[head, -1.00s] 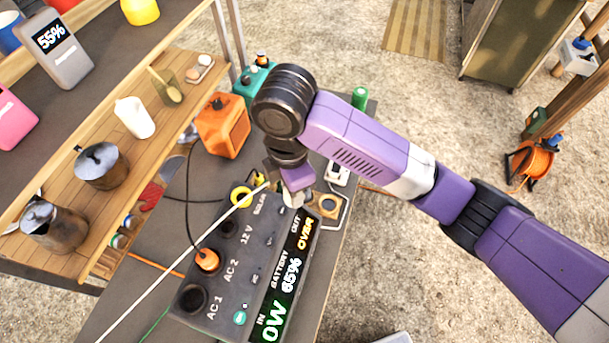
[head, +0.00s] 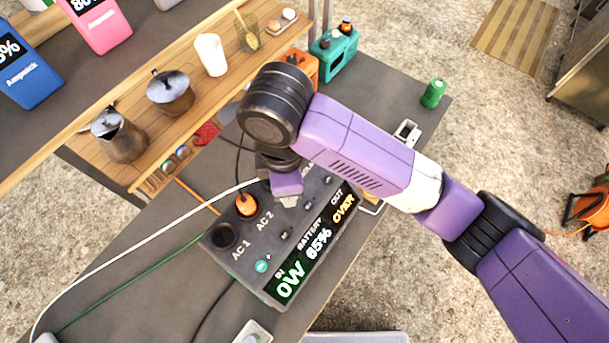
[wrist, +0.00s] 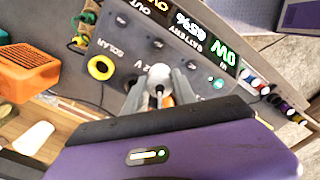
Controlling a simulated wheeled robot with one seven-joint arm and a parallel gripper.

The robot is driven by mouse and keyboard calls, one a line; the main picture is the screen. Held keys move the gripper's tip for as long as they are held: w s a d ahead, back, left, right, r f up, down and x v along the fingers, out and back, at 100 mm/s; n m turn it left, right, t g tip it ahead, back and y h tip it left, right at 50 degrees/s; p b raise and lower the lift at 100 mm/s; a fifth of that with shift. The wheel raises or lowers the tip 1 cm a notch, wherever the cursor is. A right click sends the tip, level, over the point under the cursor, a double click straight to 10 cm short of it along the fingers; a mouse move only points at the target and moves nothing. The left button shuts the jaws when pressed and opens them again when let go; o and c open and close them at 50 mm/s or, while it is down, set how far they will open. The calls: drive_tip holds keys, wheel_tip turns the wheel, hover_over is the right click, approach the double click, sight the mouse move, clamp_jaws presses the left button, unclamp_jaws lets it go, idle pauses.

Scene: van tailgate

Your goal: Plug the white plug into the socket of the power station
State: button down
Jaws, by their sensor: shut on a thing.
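An orange plug (head: 246,205) sits in the AC 2 socket. My gripper (head: 288,201) is over the station's middle, near the 12 V part, which my arm hides. In the wrist view my gripper (wrist: 160,88) is shut on the white plug (wrist: 160,74), with a bit of orange behind it. A white cable (head: 140,240) runs from my gripper to the left. The plug appears apart from any socket.
A yellow-ringed solar port (wrist: 100,67) is on the station. A teal box (head: 333,55) and a green can (head: 433,93) stand at the table's far end. A wooden shelf with moka pots (head: 170,92) runs along the left. A green cable (head: 130,282) lies on the table.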

drive_tip(key=s+a, duration=0.3)
drive_tip(key=a, duration=0.4)
drive_tip(key=s+a, duration=0.4)
drive_tip(key=a, duration=0.3)
drive_tip(key=shift+s, duration=0.1)
idle(0.3)
drive_tip(key=shift+f+b, duration=0.55)
drive_tip(key=shift+f, duration=0.55)
drive_tip(key=shift+f+b, duration=0.3)
drive_tip(key=shift+f, duration=1.3)
drive_tip(key=c, duration=0.9)
unclamp_jaws()
drive_tip(key=shift+r, duration=0.1)
drive_tip(key=shift+r+p, duration=0.5)
drive_tip(key=shift+r, duration=3.3)
